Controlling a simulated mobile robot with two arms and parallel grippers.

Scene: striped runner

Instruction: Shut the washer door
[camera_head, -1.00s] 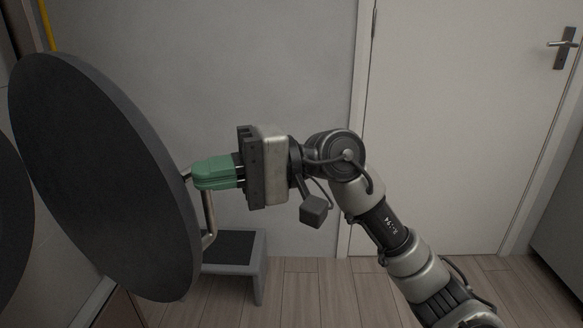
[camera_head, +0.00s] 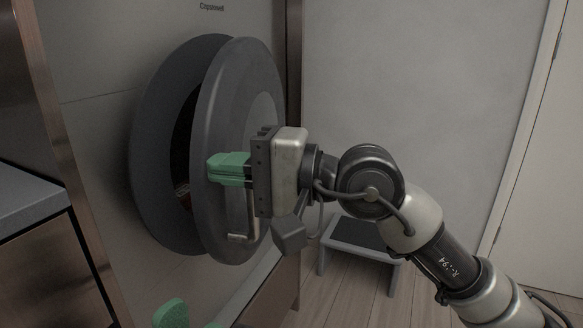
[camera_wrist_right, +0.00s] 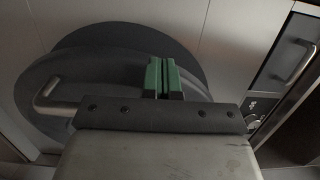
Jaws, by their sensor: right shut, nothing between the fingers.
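The washer door (camera_head: 238,90) is a round dark grey disc, standing partly open from the washer's round rim (camera_head: 155,130). A dark gap shows between them, with something reddish inside. The door's bar handle (camera_head: 242,237) is on its outer face, partly hidden by my right gripper; it also shows in the right wrist view (camera_wrist_right: 48,98). My right gripper (camera_head: 214,168) has green fingers, shut and empty, at the door's outer face; I cannot tell whether they touch it. My left gripper (camera_head: 192,319) shows only two green fingertips, spread apart, at the bottom edge.
The washer's pale front panel (camera_head: 95,130) surrounds the opening. A grey counter (camera_head: 25,205) is at the left. A low step stool (camera_head: 365,240) stands on the wooden floor behind my right arm. A pale door (camera_head: 545,170) is at the far right.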

